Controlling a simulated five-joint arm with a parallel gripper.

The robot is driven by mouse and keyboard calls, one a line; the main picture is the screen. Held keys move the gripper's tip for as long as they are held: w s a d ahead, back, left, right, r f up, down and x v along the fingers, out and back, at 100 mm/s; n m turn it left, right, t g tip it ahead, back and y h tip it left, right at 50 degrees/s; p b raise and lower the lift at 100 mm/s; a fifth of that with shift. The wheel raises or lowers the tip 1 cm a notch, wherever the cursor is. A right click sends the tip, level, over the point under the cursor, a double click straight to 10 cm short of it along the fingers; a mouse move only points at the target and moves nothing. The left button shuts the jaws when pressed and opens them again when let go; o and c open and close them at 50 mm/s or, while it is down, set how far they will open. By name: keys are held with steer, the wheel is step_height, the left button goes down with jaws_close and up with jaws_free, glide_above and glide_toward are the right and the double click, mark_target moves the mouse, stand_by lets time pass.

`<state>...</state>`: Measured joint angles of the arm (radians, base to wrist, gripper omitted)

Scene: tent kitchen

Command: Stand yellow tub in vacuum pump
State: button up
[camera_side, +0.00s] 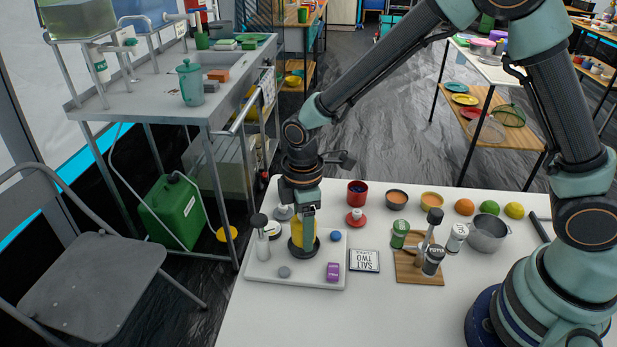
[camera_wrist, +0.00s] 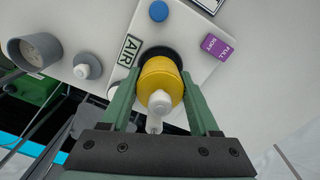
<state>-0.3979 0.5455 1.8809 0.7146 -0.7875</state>
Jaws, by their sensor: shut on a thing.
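The yellow tub (camera_side: 296,232) is upright between the fingers of my gripper (camera_side: 302,212), which is shut on it. The wrist view shows the tub (camera_wrist: 160,78) from above, with a white knob on top and a green finger at each side. Its lower end is at a black round base (camera_side: 313,251) on a white board (camera_side: 262,272). This base may be the vacuum pump; no label on it names it. Part of its dark rim (camera_wrist: 160,52) shows behind the tub. I cannot tell whether the tub rests in the base or is just above it.
On the board are a purple block (camera_side: 333,271), a blue knob (camera_side: 336,236) and a grey knob (camera_side: 285,272). A dark-topped bottle (camera_side: 260,232) stands close left of the tub. A salt sign (camera_side: 363,261) and a wooden rack (camera_side: 410,268) are to the right.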

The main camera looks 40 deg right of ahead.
steer(key=shift+f, duration=0.8)
stand_by(0.4)
steer(key=o, duration=0.7)
steer(key=shift+r, duration=5.55)
steer(key=s+d+r+m+t, duration=0.2)
steer(key=s+d+r+m, duration=0.1)
steer(key=d+m, duration=0.1)
steer(key=s+d+r+m+t, duration=0.1)
steer(key=s+d+r+m, duration=0.2)
steer(key=d+r+m, duration=0.1)
steer(key=s+d+r+m+t, duration=0.2)
steer(key=s+d+r+m, duration=0.1)
steer(key=d, duration=0.5)
steer(key=shift+s+r+m+t, duration=0.15)
steer(key=shift+r+m, duration=0.1)
steer(key=shift+m, duration=0.4)
steer(key=shift+r+m+t, duration=0.15)
steer(key=shift+r+m, duration=0.05)
steer(key=shift+m, duration=0.45)
